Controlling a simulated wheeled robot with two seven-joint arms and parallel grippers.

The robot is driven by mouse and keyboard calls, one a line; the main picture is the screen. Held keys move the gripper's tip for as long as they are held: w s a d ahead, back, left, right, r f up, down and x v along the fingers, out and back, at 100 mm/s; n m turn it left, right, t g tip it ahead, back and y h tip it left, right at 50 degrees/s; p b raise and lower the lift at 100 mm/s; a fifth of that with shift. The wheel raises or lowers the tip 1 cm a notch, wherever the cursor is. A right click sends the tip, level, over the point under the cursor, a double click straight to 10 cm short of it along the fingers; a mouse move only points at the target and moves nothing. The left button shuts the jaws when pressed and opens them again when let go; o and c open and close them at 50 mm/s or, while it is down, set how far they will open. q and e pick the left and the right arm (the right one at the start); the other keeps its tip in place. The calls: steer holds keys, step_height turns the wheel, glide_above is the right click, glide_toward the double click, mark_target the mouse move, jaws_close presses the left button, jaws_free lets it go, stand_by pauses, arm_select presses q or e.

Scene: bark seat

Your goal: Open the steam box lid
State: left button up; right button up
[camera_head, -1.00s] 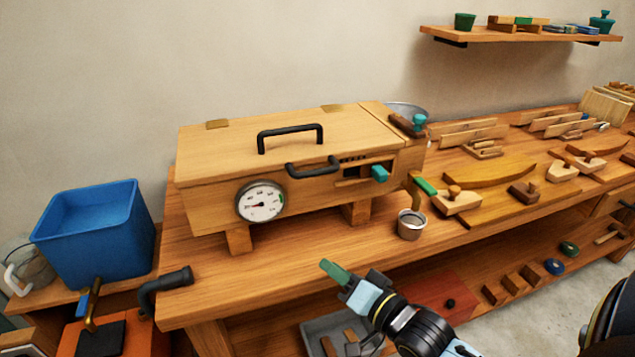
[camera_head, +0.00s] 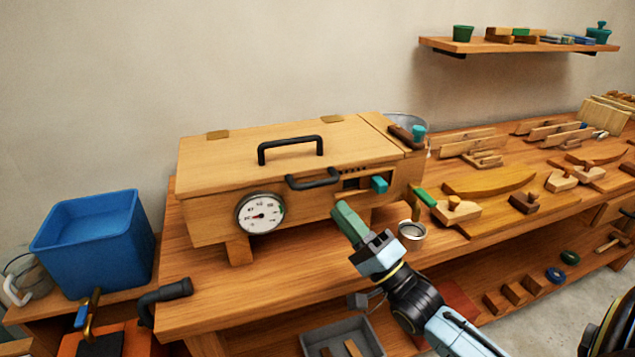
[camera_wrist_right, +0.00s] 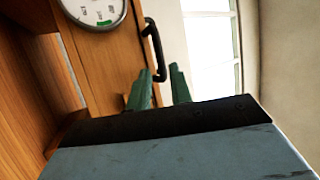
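The steam box (camera_head: 215,218) is a long wooden box on short legs on the bench. Its lid (camera_head: 225,160) lies shut, with a black handle (camera_head: 290,140) on top. A second black handle (camera_head: 314,181) is on the front, between a round dial (camera_head: 260,214) and a teal knob (camera_head: 380,184). My right gripper (camera_head: 343,212) is in front of the box, below and right of the front handle and apart from it. In the right wrist view its green fingers (camera_wrist_right: 160,78) are spread and empty, with a black handle (camera_wrist_right: 155,52) beyond them. My left gripper is out of view.
A blue bin (camera_head: 90,245) stands left of the bench. A small metal cup (camera_head: 411,231) is just right of my right gripper. Wooden tools and a curved board (camera_head: 490,180) cover the bench's right side. The bench in front of the box is mostly clear.

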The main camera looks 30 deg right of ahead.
mark_target(318, 181)
steer(key=x, duration=0.8)
jaws_close()
